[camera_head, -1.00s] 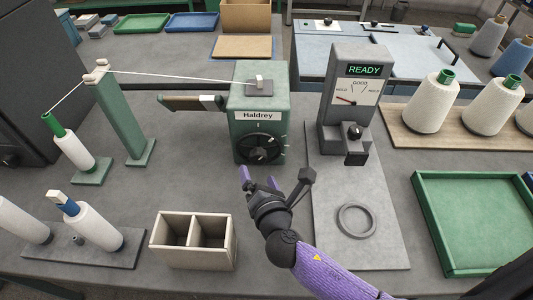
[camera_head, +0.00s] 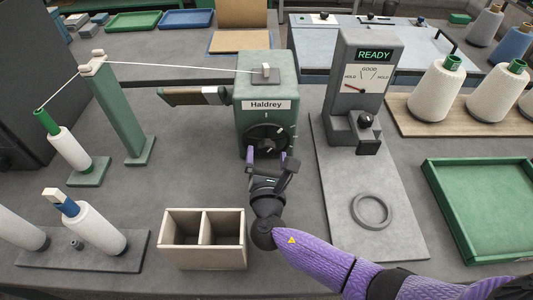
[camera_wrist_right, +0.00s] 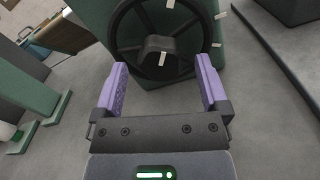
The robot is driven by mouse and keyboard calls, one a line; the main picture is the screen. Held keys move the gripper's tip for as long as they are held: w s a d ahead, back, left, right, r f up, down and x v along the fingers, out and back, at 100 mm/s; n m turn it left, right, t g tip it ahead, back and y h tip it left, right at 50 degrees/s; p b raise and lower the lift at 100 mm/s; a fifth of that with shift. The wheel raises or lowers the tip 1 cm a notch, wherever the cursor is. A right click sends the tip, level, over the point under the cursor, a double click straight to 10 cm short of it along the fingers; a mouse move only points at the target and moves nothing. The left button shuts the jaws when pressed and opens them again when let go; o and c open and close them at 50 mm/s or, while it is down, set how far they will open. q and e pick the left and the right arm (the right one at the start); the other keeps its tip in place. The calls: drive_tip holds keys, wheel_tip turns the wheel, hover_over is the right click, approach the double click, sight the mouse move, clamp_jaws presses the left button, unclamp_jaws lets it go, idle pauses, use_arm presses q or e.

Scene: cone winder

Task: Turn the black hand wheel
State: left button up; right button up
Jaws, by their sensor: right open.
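The black hand wheel (camera_head: 277,134) is on the front face of the green Haldrey winder (camera_head: 265,88). In the right wrist view the wheel (camera_wrist_right: 186,48) fills the top middle, with spokes, a dark hub and a white mark below the hub. My left gripper does not show.
A grey gauge stand (camera_head: 358,90) reading READY stands right of the winder, with a grey ring (camera_head: 371,226) on its base plate. A two-compartment box (camera_head: 204,262) is at the front. A green tray (camera_head: 440,205) lies at right. Yarn runs from a post (camera_head: 122,112) to the winder.

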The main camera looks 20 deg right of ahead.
drive_tip(key=shift+x, duration=1)
clamp_jaws()
